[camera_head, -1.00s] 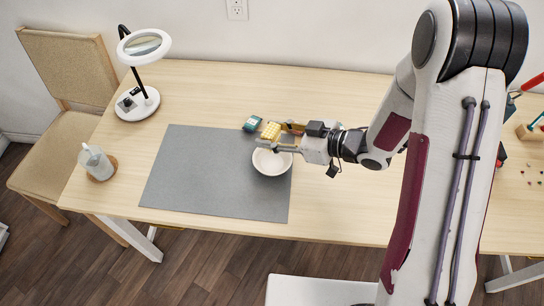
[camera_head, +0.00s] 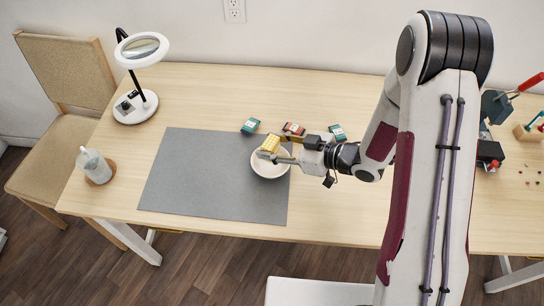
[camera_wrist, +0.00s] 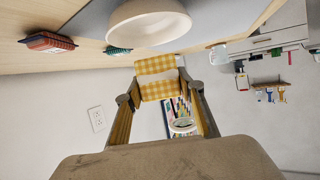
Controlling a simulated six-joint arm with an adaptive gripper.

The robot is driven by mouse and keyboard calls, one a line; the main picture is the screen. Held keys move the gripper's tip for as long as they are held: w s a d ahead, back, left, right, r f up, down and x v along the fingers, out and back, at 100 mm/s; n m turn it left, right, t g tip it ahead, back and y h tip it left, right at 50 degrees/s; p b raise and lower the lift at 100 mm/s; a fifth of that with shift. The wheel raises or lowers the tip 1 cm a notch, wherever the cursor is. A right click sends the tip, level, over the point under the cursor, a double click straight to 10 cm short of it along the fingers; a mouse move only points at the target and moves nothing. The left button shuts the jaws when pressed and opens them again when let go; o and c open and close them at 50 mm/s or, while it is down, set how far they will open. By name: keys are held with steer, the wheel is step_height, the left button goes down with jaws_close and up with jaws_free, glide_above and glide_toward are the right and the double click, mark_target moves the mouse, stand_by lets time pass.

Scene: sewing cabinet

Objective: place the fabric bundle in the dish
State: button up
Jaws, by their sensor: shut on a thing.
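The fabric bundle (camera_head: 270,143), yellow and white checked, is between the fingers of my gripper (camera_head: 281,148). It also shows in the wrist view (camera_wrist: 157,66), where my gripper (camera_wrist: 160,90) is shut on it from both sides. The dish (camera_head: 270,170) is a round white bowl on the right edge of the grey mat. In the head view the bundle overlaps the dish's back rim. In the wrist view the dish (camera_wrist: 150,24) shows apart from the bundle. The exact height of the bundle above the dish is hard to tell.
Behind the dish lie a teal packet (camera_head: 250,125), a red packet (camera_head: 293,128) and another teal packet (camera_head: 338,132). The grey mat (camera_head: 205,175) is bare left of the dish. A magnifier lamp (camera_head: 135,105) and a bottle (camera_head: 94,165) stand farther left.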

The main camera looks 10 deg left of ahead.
steer(key=shift+f, duration=0.65)
steer(key=shift+f, duration=0.1)
steer(key=shift+f, duration=2)
steer(key=shift+f, duration=0.15)
steer(key=o, duration=0.6)
steer(key=shift+r, duration=0.2)
steer(key=shift+v, duration=6)
